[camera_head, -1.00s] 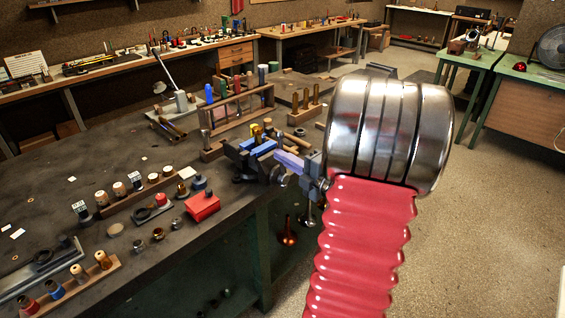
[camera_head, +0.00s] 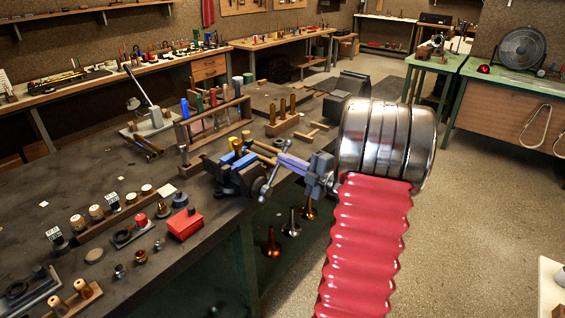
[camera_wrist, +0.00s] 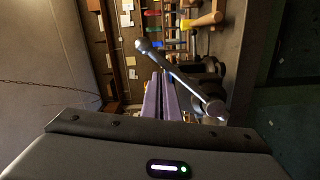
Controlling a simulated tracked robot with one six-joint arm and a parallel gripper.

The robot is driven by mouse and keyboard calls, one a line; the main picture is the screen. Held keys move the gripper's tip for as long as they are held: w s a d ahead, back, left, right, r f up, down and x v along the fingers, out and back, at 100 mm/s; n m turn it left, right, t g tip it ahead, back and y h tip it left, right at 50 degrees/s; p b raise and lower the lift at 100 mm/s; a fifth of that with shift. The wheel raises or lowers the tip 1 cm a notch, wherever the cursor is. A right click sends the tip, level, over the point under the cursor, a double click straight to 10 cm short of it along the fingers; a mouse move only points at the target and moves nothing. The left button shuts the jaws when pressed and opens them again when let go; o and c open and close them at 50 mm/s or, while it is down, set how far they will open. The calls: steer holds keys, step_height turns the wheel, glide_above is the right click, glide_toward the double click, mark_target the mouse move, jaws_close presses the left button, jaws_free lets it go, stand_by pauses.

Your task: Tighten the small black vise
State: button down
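The small black vise (camera_head: 232,180) with blue jaw pads sits at the right edge of the workbench. Its silver handle bar (camera_head: 273,168) slants across the screw on the side facing my gripper. My gripper (camera_head: 283,158) reaches in from the right, its purple fingers close to the bar. In the wrist view the two fingers (camera_wrist: 161,95) lie nearly together with a thin gap, and nothing clearly shows between them.
A red box (camera_head: 185,224) and several small parts lie on the bench left of the vise. A wooden rack (camera_head: 213,128) with coloured tools stands behind it. Mouthpiece-like pieces (camera_head: 271,243) show beside the bench's side. The floor to the right is open.

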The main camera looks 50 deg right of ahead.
steer(key=shift+w+d+f, duration=0.1)
steer(key=shift+d+f, duration=0.3)
steer(key=shift+d, duration=0.25)
steer(key=s+a+r, duration=0.1)
steer(key=s+r, duration=0.2)
steer(key=s, duration=0.8)
steer(key=shift+a+r, duration=0.15)
steer(key=shift+a, duration=0.25)
stand_by(1.1)
